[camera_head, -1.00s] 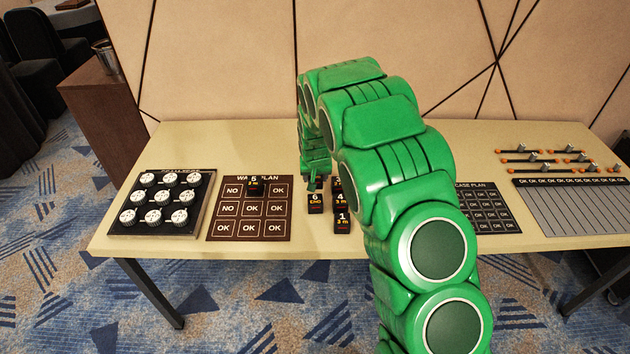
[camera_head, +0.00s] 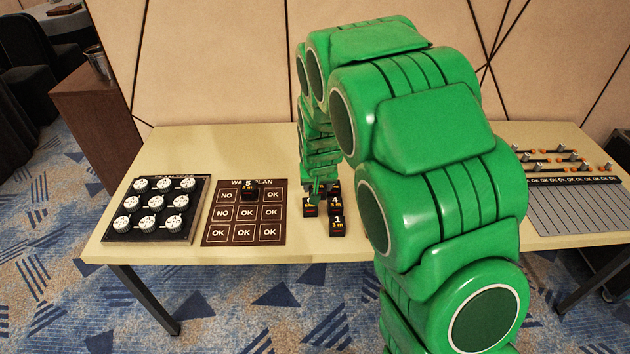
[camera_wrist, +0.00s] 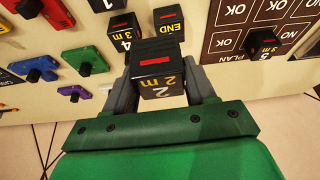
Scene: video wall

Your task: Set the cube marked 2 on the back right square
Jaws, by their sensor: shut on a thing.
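The cube marked 2 (camera_wrist: 158,85) is dark with yellow "2 m" lettering and a red bar on top. In the wrist view my gripper (camera_wrist: 160,88) is shut on it, one finger on each side. In the head view my gripper (camera_head: 318,190) is at the group of cubes, right of the brown plan board (camera_head: 208,240); the held cube is not clear there. I cannot tell whether it is off the table. The back right square (camera_head: 275,187), marked OK, is empty and also shows in the wrist view (camera_wrist: 228,42).
The cube marked 5 (camera_head: 249,191) stands on the back middle square. Cubes marked 4 (camera_head: 335,203), 1 (camera_head: 337,226) and END (camera_wrist: 168,20) stand close to my gripper. A knob panel (camera_head: 152,210) lies left of the board. Several coloured pieces (camera_wrist: 85,60) lie beyond the cubes.

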